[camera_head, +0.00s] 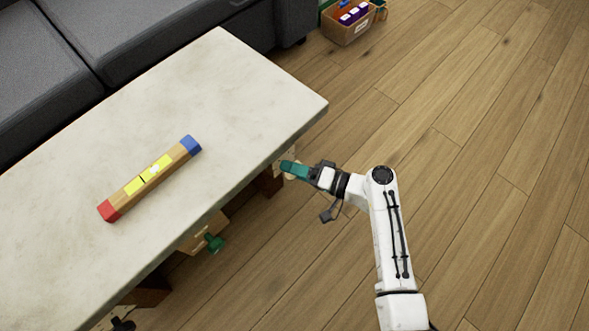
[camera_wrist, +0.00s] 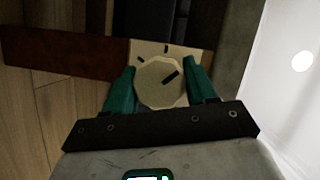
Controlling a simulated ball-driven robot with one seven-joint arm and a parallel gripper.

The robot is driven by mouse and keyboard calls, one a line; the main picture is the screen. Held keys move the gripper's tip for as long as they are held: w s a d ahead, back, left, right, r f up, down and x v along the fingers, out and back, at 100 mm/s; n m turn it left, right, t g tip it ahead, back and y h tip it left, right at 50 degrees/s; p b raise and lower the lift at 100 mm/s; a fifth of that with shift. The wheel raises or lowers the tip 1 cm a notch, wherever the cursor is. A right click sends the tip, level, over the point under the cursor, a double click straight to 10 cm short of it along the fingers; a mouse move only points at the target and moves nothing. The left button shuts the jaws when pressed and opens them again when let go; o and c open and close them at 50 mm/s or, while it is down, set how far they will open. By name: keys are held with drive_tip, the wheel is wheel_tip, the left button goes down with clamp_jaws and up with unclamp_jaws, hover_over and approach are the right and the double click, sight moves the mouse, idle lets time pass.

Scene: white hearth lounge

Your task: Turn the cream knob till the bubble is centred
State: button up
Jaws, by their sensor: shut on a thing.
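The cream knob (camera_wrist: 158,84) sits between the two green fingers of my gripper (camera_wrist: 160,68) in the wrist view. Its dark pointer line slants to the upper right. The cream plate (camera_wrist: 143,47) behind it bears dark tick marks. In the head view my gripper (camera_head: 287,170) is at the table's right edge, where the knob is mostly hidden. The level (camera_head: 112,206) lies on the table, with a red end, a blue end and a yellow window. A pale bubble (camera_head: 154,168) shows on the blue-end side of the window's dark line; its exact place is too small to tell.
The pale table (camera_head: 225,85) is otherwise bare. A green knob (camera_head: 214,242) sticks out below its edge, with a dark knob (camera_head: 122,325) lower left. A grey sofa (camera_head: 130,35) stands behind. A box (camera_head: 345,30) is at the back. Open wooden floor (camera_head: 480,130) lies right.

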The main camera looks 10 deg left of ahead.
drive_tip(key=shift+m+y, duration=0.3)
drive_tip(key=shift+m, duration=0.2)
drive_tip(key=shift+r, duration=0.1)
drive_tip(key=o, duration=1)
drive_tip(key=shift+d, duration=0.1)
drive_tip(key=p+v, duration=0.2)
drive_tip(key=v, duration=0.8)
drive_tip(key=shift+s+d+p, duration=0.15)
drive_tip(key=shift+d+p, duration=0.15)
drive_tip(key=shift+p, duration=0.05)
